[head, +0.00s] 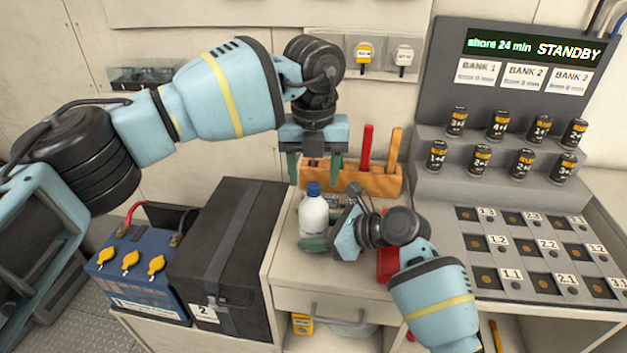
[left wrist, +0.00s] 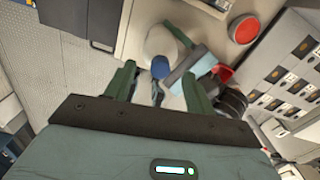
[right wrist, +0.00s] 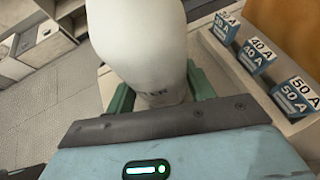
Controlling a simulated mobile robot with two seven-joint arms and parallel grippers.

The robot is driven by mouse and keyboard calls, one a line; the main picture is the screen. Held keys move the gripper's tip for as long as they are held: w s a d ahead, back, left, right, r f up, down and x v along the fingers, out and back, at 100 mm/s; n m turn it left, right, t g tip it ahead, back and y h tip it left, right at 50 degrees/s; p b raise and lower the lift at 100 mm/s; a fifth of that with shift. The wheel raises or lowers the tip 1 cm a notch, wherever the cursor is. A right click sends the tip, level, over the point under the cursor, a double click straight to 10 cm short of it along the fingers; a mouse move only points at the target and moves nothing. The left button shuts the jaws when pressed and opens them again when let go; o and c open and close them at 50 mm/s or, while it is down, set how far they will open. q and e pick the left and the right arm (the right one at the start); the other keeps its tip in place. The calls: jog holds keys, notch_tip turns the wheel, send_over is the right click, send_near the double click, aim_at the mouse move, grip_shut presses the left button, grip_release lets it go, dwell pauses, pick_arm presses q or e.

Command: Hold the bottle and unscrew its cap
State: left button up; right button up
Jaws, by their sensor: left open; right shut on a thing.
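A white bottle (head: 313,217) with a dark blue cap (head: 313,188) stands upright on the cabinet top. My right gripper (head: 318,243) is shut on the bottle's lower body from the right. In the right wrist view the bottle (right wrist: 145,45) fills the space between the green fingers. My left gripper (head: 315,168) is open, fingers pointing down, above the bottle. In the left wrist view the blue cap (left wrist: 160,67) lies between and beyond the open fingers, and the white bottle (left wrist: 163,42) shows below it. The cap does not touch the left fingers there.
A wooden rack (head: 345,180) with red and orange handles stands behind the bottle. A black box (head: 228,245) and a blue battery (head: 140,275) are at the left. A grey panel with several black cylinders (head: 482,160) and a slotted board (head: 540,250) stand at the right.

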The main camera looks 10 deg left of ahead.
pick_arm(q)
jog(key=shift+r, duration=2.3)
pick_arm(e)
jog(key=o, duration=1)
jog(key=v, duration=1.2)
pick_arm(q)
jog(key=shift+f, duration=0.1)
pick_arm(e)
jog(key=shift+s+f, duration=0.1)
jog(key=shift+f, duration=0.05)
